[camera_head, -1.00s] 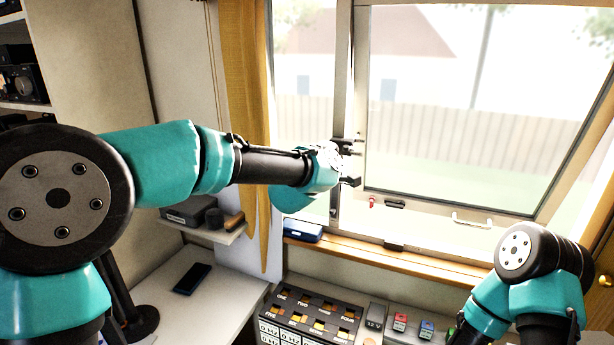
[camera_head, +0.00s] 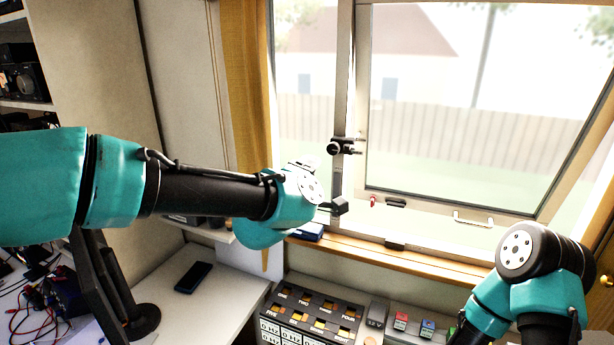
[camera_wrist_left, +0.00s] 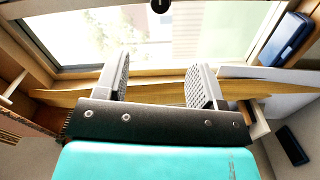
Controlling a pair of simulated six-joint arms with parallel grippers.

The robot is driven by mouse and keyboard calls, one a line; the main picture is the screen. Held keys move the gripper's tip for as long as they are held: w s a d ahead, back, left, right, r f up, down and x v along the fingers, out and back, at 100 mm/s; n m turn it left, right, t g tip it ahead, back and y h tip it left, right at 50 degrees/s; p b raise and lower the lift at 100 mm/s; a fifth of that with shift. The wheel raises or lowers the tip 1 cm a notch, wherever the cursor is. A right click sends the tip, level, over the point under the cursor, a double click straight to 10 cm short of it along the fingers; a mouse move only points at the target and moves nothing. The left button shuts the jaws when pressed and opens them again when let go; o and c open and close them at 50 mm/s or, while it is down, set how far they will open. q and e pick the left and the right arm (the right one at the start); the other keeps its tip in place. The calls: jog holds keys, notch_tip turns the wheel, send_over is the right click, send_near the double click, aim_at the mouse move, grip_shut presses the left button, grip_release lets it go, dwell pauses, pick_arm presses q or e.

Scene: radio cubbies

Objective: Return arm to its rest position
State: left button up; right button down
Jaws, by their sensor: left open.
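My left arm reaches in from the left in the head view, teal and black. Its gripper (camera_head: 335,208) is in front of the lower window frame and partly hidden by the wrist. The left wrist view shows its two grey fingers (camera_wrist_left: 160,80) spread apart with nothing between them, so it is open and empty. My right arm shows only as a bent teal and black section at the lower right; its gripper is not clearly visible.
A window (camera_head: 480,120) with a wooden sill fills the back. A black fitting (camera_head: 343,147) is on its frame. A blue case (camera_head: 308,232) lies on the sill. A dark phone (camera_head: 193,277) lies on the desk. A labelled cubby box (camera_head: 312,312) stands at the front centre.

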pick_arm(q)
jog(key=s+a+f+m+g+y, duration=0.1)
jog(key=a+f+m+g, duration=0.3)
jog(key=f, duration=1.4)
jog(key=a+f+m+g+y, duration=0.15)
jog(key=a+f+g, duration=0.3)
jog(key=f, duration=1.25)
jog(key=s+a+f+m+g, duration=0.2)
jog(key=s+a+f+g, duration=0.2)
jog(key=s+f, duration=0.7)
jog(key=s+a+f+m+g+h, duration=0.1)
jog(key=s+a+f+g, duration=0.3)
jog(key=s+f, duration=0.7)
notch_tip(320, 180, down, 2)
jog(key=shift+f+m, duration=0.1)
jog(key=shift+m, duration=0.65)
jog(key=shift+a, duration=0.1)
